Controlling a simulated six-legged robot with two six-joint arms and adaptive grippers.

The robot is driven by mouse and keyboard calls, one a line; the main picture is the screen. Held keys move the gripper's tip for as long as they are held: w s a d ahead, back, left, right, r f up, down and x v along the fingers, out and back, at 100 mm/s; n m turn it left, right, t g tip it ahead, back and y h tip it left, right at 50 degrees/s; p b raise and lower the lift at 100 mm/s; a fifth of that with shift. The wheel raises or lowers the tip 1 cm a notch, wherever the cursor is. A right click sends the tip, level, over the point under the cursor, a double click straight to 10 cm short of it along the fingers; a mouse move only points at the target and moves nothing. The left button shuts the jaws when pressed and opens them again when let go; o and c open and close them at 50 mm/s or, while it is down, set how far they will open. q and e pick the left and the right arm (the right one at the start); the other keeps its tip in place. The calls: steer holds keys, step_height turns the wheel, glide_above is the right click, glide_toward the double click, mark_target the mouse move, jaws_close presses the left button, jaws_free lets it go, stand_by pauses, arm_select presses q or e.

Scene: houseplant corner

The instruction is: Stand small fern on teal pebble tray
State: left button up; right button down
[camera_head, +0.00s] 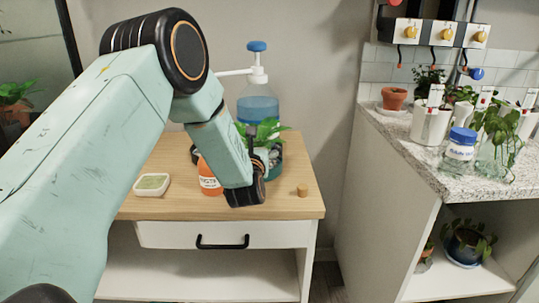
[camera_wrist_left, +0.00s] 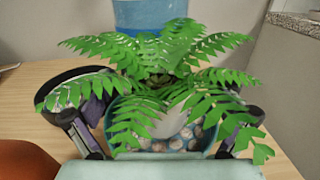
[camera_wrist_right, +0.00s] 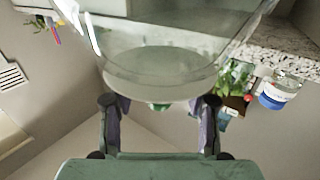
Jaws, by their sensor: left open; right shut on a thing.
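The small fern (camera_wrist_left: 160,75) spreads green fronds over a pale pot (camera_wrist_left: 168,124) in the left wrist view. The pot appears upright among the pebbles (camera_wrist_left: 186,141) of the teal tray; fronds hide much of its base. In the head view, the fern (camera_head: 267,130) and part of the teal pebble tray (camera_head: 277,164) show behind my left gripper (camera_head: 247,194). The left gripper's fingers (camera_wrist_left: 160,135) are apart, on either side of the pot and tray, with nothing clasped. My right gripper (camera_wrist_right: 158,112) is shut on a clear glass vessel (camera_wrist_right: 160,82), outside the head view.
A blue pump bottle (camera_head: 258,105) stands behind the fern. An orange bottle (camera_head: 208,178) is close left of my left gripper. A small green-filled dish (camera_head: 152,185) and a cork (camera_head: 302,191) lie on the wooden top. A granite counter (camera_head: 420,160) with jars and plants is at right.

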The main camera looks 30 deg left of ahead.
arm_select(q)
steer(key=p+v, duration=0.1)
steer(key=v, duration=1)
arm_select(e)
steer(key=shift+r, duration=0.95)
arm_select(q)
steer(key=shift+w, duration=0.1)
steer(key=b+x, duration=0.1)
steer(key=x, duration=1.1)
arm_select(e)
steer(key=shift+f, duration=0.95)
arm_select(q)
steer(key=shift+f+b, duration=0.15)
steer(key=shift+b, duration=0.25)
arm_select(e)
steer(key=shift+f, duration=0.15)
arm_select(q)
steer(key=shift+r, duration=0.2)
arm_select(e)
steer(key=shift+r, duration=0.2)
